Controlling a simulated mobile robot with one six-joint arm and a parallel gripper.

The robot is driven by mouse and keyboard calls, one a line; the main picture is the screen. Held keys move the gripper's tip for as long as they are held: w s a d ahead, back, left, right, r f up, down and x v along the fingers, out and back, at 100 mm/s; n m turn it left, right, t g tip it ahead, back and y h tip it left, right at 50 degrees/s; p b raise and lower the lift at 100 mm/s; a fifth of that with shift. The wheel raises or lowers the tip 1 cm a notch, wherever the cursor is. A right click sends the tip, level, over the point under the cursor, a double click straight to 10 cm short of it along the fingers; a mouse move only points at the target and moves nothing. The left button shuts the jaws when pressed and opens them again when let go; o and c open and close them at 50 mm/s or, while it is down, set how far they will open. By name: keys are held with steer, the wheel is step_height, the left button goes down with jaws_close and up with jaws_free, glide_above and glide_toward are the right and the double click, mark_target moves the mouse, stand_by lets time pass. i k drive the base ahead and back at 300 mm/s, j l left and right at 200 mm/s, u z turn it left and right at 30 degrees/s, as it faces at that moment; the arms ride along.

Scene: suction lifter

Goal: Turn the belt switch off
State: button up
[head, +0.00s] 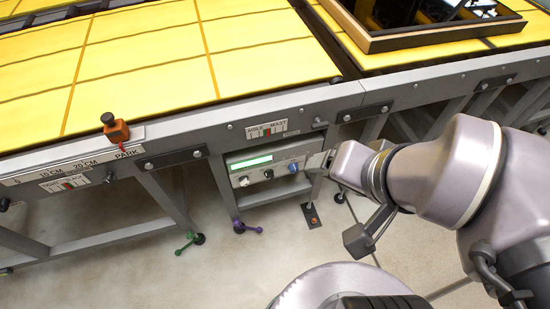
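A grey control box (270,176) with a lit green display (250,162) is mounted below the table's front rail. Its front has a grey knob (244,181), a small dark knob (268,174) and a blue knob (293,167). I cannot read which of these is the belt switch. My gripper (318,161) is at the box's right end, just right of the blue knob, pointing left. I cannot tell if it touches the box. Its fingertips are small and partly hidden, so its opening does not show.
The table's grey front rail (228,123) runs above the box, with yellow panels behind it. An orange block (117,131) sits on the rail at left near a PARK label. A wooden-framed tray (410,42) is at upper right. Green (188,241) and purple (245,228) handles are low down.

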mark_target(244, 181)
steer(key=k+j+u, duration=0.15)
steer(key=j, duration=0.25)
steer(key=k+j+u, duration=0.1)
steer(key=j, duration=0.3)
steer(key=k+j+u, duration=0.15)
steer(key=j, duration=0.3)
steer(key=i+l+u, duration=0.15)
steer(key=i, duration=0.35)
